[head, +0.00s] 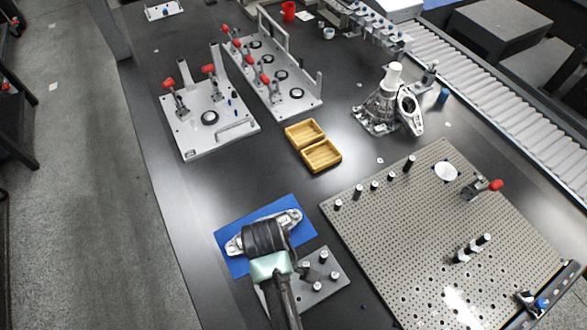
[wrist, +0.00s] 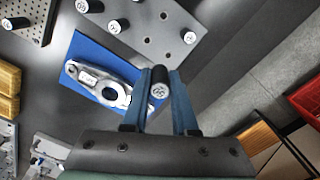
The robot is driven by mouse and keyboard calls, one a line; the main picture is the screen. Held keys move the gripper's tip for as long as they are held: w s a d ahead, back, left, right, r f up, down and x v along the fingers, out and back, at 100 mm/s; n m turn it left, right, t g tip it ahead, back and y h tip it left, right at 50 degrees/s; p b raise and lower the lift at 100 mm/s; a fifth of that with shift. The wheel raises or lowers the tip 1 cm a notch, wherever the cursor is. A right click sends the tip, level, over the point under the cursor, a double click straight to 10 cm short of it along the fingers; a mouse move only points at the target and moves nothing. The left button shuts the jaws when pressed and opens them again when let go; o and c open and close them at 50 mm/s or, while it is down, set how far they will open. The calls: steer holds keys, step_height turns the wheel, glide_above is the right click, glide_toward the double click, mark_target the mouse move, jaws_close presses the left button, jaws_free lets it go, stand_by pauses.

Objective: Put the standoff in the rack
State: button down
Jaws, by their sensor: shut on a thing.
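My gripper (wrist: 160,100) is shut on a standoff (wrist: 159,91), a short dark cylinder with a pale marked top, held between the blue fingers. In the head view my gripper's dark body hides the fingers and the held standoff. The rack is a small grey plate with holes (head: 333,284), beside my gripper at the lower right in the head view. It bears several upright standoffs. In the wrist view the rack (wrist: 150,45) lies beyond the fingertips, with empty holes showing on its near part. The held standoff appears apart from the rack.
A blue mat (head: 225,236) with a silver bracket (wrist: 110,88) lies next to the rack, partly under my gripper. A large perforated plate (head: 440,215) with several standoffs stands to the right. Two yellow trays (head: 321,155) sit farther back. Dark table between them is clear.

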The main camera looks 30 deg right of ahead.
steer(key=s+d+f+n+p, duration=0.2)
steer(key=s+d+n+p, duration=0.15)
steer(key=s+n, duration=0.2)
steer(key=n+b, duration=0.1)
steer(key=b, duration=0.6)
glide_above(302, 285)
steer(key=s+a, duration=0.3)
steer(key=f, duration=0.7)
steer(key=shift+d+f, duration=0.2)
steer(key=shift+r, duration=0.15)
steer(key=shift+w+p, duration=0.1)
steer(key=shift+p, duration=0.2)
steer(key=shift+p, duration=0.5)
stand_by(0.4)
steer(key=shift+f+b, duration=0.65)
steer(key=shift+f, duration=0.3)
stand_by(0.5)
steer(key=c, duration=0.6)
jaws_free()
